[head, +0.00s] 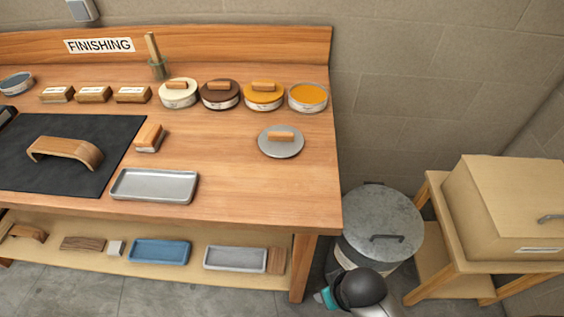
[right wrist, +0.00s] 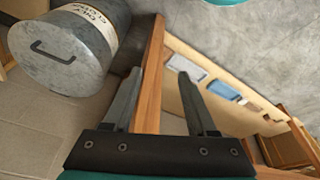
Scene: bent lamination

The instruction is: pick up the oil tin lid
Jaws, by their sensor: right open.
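A round grey lid (head: 281,149) with a wooden grip bar lies flat on the bench top, near its right end. Just behind it stands an open round tin (head: 308,97) with orange contents. Three more round tins stand in the same row with lids on: cream (head: 179,95), brown (head: 220,95) and amber (head: 263,97). My right gripper (right wrist: 160,75) is open and empty in the right wrist view, beside the bench end and below its top, away from the grey lid. The lid does not show in that view. My left gripper is not in view.
A metal bin (head: 378,222) with a handled lid stands right of the bench; it also shows in the right wrist view (right wrist: 66,52). A tan box (head: 505,205) sits on a wooden stand. A grey tray (head: 154,186) lies left of the grey lid. Bench space around that lid is clear.

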